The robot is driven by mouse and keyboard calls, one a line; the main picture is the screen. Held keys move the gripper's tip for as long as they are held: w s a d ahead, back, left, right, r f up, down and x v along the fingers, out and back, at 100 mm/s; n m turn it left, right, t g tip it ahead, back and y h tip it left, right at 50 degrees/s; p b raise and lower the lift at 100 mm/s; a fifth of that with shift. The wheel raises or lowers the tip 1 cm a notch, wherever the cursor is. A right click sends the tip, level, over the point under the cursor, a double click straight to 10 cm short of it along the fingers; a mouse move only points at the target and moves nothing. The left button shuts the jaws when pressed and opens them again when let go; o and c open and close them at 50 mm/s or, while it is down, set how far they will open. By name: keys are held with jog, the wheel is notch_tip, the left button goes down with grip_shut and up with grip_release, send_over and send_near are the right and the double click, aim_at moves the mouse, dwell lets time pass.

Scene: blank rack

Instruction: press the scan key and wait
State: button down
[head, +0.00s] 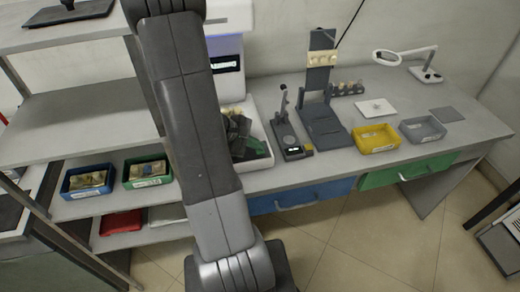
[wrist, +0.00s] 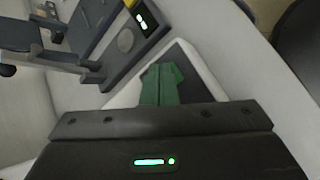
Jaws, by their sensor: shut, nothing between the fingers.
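No key marked scan can be made out. A white machine (head: 225,62) with a small lit display stands behind my arm in the head view, partly hidden by it. To its right is a dark gauge device (head: 290,140) with a round plate and a small display. The gauge device also shows at the top of the wrist view (wrist: 126,40), its display lit. My gripper (head: 243,143) is over the white tray, left of the gauge device. In the wrist view its green fingers (wrist: 160,84) are together and empty, apart from the gauge device.
The white tray (head: 263,161) lies under my gripper. A dark stand (head: 325,125), a yellow bin (head: 376,139), a grey bin (head: 422,130) and a magnifier lamp (head: 405,56) are on the bench. A blue bin (head: 87,191) and green bin (head: 147,184) sit on the left shelf.

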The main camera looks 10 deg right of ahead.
aim_at(257, 152)
jog(key=shift+r+p, duration=0.5)
jog(key=shift+r, duration=0.35)
jog(key=shift+r, duration=0.1)
notch_tip(257, 152, up, 5)
jog(key=p, duration=0.3)
jog(key=shift+s, duration=0.1)
dwell(0.7)
